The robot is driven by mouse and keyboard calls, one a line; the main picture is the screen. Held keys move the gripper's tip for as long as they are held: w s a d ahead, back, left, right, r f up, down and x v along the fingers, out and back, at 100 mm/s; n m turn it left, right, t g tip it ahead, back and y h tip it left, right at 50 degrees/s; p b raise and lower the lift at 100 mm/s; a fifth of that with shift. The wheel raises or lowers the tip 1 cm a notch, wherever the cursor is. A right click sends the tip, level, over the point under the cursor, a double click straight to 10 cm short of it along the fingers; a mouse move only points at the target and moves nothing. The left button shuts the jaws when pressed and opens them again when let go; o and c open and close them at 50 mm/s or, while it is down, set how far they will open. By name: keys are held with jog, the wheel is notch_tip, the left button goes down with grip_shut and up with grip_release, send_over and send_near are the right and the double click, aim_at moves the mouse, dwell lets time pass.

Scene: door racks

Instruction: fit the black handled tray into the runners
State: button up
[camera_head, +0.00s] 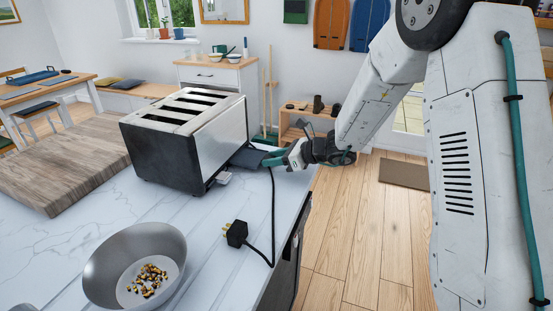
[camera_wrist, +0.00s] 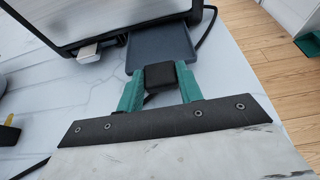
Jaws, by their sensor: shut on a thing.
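The black handled tray (camera_head: 247,157) is a flat dark slab at the lower right end of the steel and black toaster (camera_head: 222,130). In the wrist view the tray (camera_wrist: 160,47) is dark blue-grey with a blocky black handle (camera_wrist: 168,76). My gripper (camera_head: 277,159) is shut on the handle, its teal fingers (camera_wrist: 160,88) on either side. The tray's far edge meets the toaster's lower edge (camera_wrist: 130,24) and passes out of sight there. I cannot tell how far it is inside. The runners are hidden.
A pale lever (camera_wrist: 88,52) sticks out beside the tray. A black cord with a plug (camera_head: 237,233) lies on the white counter (camera_head: 200,222) near my gripper. A metal bowl (camera_head: 105,262) stands in front, a wooden board (camera_head: 70,165) at left. The counter edge is close on the right.

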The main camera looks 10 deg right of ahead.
send_near(237, 155)
jog(key=shift+x, duration=2.65)
dwell(0.5)
jog(key=o, duration=1.1)
jog(key=shift+w, duration=0.1)
jog(key=shift+c, duration=0.2)
jog(key=v, duration=0.8)
jog(key=shift+w, duration=0.1)
